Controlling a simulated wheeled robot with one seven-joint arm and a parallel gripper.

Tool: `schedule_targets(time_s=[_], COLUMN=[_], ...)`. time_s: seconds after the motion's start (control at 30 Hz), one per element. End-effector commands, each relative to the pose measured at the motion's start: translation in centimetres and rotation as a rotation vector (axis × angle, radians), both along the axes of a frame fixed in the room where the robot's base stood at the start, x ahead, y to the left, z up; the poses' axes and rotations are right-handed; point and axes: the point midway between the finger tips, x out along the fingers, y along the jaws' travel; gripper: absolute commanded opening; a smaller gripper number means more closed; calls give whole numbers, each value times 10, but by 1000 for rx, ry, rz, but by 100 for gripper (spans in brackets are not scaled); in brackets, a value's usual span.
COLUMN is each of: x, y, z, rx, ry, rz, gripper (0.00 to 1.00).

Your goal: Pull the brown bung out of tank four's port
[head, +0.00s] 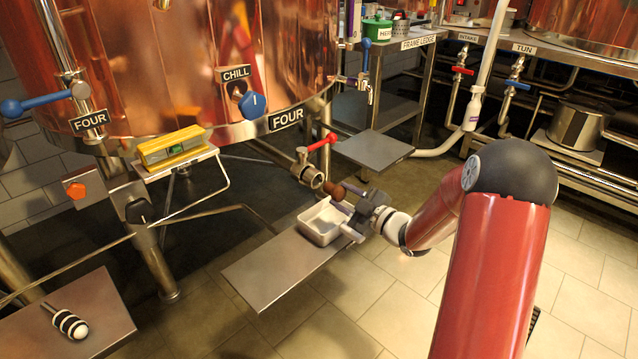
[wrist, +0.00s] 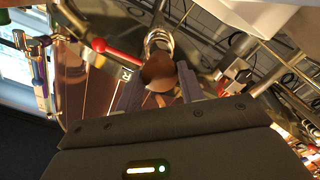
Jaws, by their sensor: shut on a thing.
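The brown bung (head: 335,191) is at the mouth of the steel port (head: 310,175) low on copper tank four (head: 190,60). My gripper (head: 349,200) is shut on the bung from the right. In the wrist view the bung (wrist: 160,73) sits between the two fingers (wrist: 160,92), with the port's steel ring (wrist: 158,40) right behind it. Most of the bung shows outside the port; I cannot tell whether its tip is still inside. The port's red valve handle (head: 323,143) stands just above.
A yellow level (head: 172,147) lies on a bracket at left. A grey plate (head: 373,151) is behind my gripper. A black-and-white cylinder (head: 70,323) lies on the front-left plate. Open floor lies front centre.

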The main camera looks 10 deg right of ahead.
Motion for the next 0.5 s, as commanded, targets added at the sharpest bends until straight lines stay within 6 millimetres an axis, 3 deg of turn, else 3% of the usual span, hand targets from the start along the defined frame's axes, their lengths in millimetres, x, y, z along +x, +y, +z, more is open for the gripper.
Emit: schedule_targets(time_s=[0.27, 0.5], x=[-1, -16], y=[-1, -12], z=[1, 12], rx=[0, 1], ry=[-1, -1], rz=[-1, -2], gripper=[2, 2])
